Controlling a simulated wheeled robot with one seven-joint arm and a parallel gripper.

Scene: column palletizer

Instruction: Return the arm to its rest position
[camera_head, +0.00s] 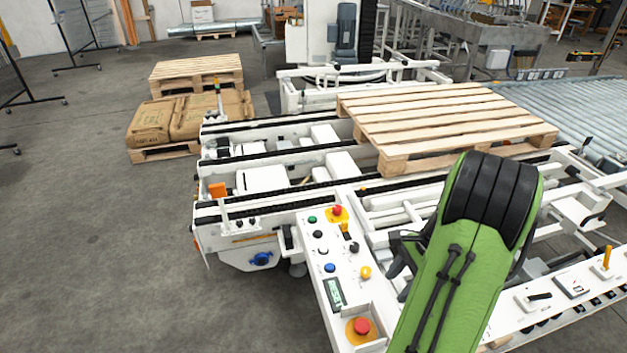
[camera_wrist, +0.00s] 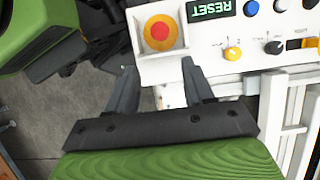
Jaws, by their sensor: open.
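My gripper (camera_wrist: 158,66) is open and empty in the wrist view, its two dark fingers spread apart. Ahead of the fingertips in that view is a red emergency button (camera_wrist: 160,32) on a yellow disc; I cannot tell the gap between them. In the head view my green arm (camera_head: 455,270) rises from the bottom edge over the right side of the white control panel (camera_head: 313,263). Dark gripper parts show at the arm's left side, and the rest is hidden behind the arm.
The panel carries several coloured buttons, a small display (camera_head: 334,292) and another red button (camera_head: 337,210). A wooden pallet (camera_head: 440,120) lies on the conveyor behind the arm. Sacks (camera_head: 190,115) on a pallet stand at the left. The grey floor (camera_head: 90,230) at left is clear.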

